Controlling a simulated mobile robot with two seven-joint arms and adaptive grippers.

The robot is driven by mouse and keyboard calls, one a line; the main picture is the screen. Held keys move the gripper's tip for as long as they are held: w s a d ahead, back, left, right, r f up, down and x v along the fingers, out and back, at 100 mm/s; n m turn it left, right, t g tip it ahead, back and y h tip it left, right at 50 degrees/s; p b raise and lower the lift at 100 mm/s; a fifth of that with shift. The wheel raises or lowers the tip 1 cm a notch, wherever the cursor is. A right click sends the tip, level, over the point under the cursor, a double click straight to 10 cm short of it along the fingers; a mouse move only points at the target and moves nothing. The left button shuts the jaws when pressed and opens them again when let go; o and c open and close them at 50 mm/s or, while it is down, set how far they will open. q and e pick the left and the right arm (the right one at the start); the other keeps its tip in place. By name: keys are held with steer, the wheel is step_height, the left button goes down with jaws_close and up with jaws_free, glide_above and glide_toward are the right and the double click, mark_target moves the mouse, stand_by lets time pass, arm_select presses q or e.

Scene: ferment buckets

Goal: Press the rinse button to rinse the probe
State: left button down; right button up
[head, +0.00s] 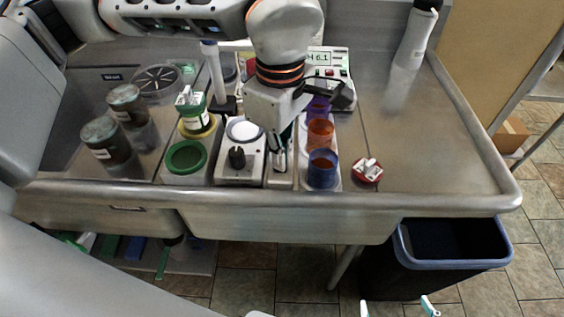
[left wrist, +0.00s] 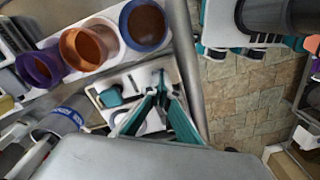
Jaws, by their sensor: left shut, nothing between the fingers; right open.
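My left gripper (head: 281,158) reaches down from above onto a narrow white unit (head: 280,182) between the stirrer and the coloured cups. Its fingers (left wrist: 159,82) are shut and empty, with the tips at or just above the unit's pale top in the left wrist view. I cannot tell whether they touch it. A teal part (left wrist: 110,97) sits on that unit beside the fingers. No rinse button can be clearly made out, and the probe cannot be identified. My right gripper (head: 398,308) is open and empty, below the front edge of the bench.
The blue cup (head: 322,172), orange cup (head: 320,133) and purple cup stand in a row right of the unit. A white stirrer (head: 241,170) with a black knob stands left. A meter (head: 322,58) is behind. A red-based item (head: 367,171) lies right.

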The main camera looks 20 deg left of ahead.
arm_select(q)
steer(key=shift+f, duration=0.15)
arm_select(e)
steer(key=shift+s+f, duration=0.15)
arm_select(q)
steer(key=shift+r, duration=0.35)
steer(key=shift+r+p, duration=1.8)
steer(key=shift+r, duration=0.9)
arm_select(e)
steer(key=shift+t, duration=0.3)
steer(key=r, duration=0.1)
steer(key=w+r, duration=0.1)
steer(key=r, duration=0.1)
steer(key=w+r, duration=0.1)
steer(key=r, duration=0.1)
steer(key=shift+r, duration=0.2)
steer(key=shift+s+f, duration=0.15)
steer(key=shift+s, duration=0.05)
steer(key=shift+w, duration=0.1)
